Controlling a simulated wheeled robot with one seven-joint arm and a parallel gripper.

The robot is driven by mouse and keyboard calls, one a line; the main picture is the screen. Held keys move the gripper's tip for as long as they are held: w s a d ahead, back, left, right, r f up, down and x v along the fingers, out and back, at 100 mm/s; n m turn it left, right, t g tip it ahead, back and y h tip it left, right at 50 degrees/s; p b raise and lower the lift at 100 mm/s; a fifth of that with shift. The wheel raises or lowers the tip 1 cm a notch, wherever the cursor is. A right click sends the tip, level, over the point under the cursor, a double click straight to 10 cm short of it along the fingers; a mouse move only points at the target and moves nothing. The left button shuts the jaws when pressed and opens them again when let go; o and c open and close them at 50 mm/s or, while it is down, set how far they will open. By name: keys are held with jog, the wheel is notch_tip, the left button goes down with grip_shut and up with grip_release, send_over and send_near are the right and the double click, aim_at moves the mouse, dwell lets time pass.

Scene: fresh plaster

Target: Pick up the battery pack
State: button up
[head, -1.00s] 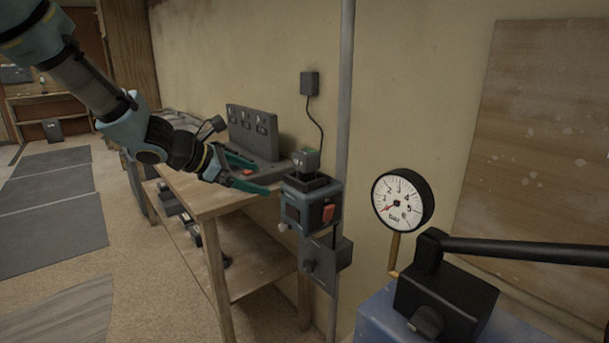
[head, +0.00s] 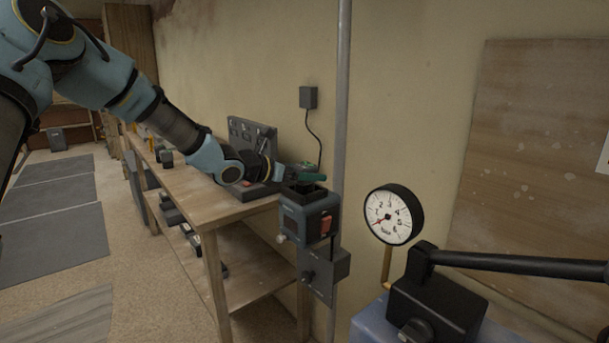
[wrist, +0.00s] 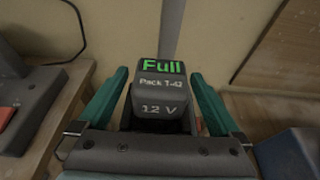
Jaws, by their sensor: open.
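The battery pack (wrist: 158,90) is a dark grey block with a lit green "Full" and the words "Pack 1-4Ω", as near as I can read, and "12 V". In the wrist view my gripper (wrist: 158,75) is open, with one green finger on each side of the pack and a visible gap to each. In the head view my gripper (head: 305,178) is just above the blue-grey charger box (head: 308,218) with a red switch, and its fingers mostly hide the pack there.
A pressure gauge (head: 394,214) and a black block with a long handle (head: 435,300) stand to the right.

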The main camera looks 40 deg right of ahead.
jog(key=shift+p+x, duration=0.35)
jog(key=shift+x, duration=1.05)
jog(key=shift+c, duration=0.4)
grip_shut()
